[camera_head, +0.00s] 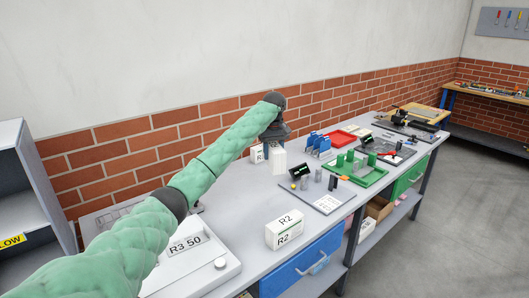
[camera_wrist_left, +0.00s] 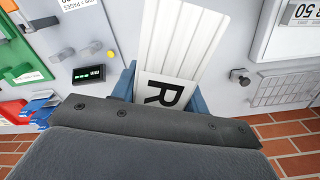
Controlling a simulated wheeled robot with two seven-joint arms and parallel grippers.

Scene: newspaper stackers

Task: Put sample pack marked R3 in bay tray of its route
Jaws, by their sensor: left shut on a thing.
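My left gripper (camera_head: 275,132) points down over the bench and is shut on a white pack (camera_head: 279,163). In the left wrist view the pack (camera_wrist_left: 185,40) lies between the blue fingers (camera_wrist_left: 165,90). It has a ribbed white face and a large black R; the digit after it is hidden. A sign reading R3 50 (camera_head: 186,245) lies on a pale grey unit (camera_head: 215,277) at the near left of the bench, partly behind my arm. A white pack marked R2 (camera_head: 285,229) stands at the bench's front. My right gripper is not in view.
A grey plate (camera_head: 325,203) with small parts, a green tray (camera_head: 372,180), blue holders (camera_head: 318,141) and a red tray (camera_head: 342,139) lie to the right. Bare bench (camera_head: 240,205) lies between the R2 pack and my arm.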

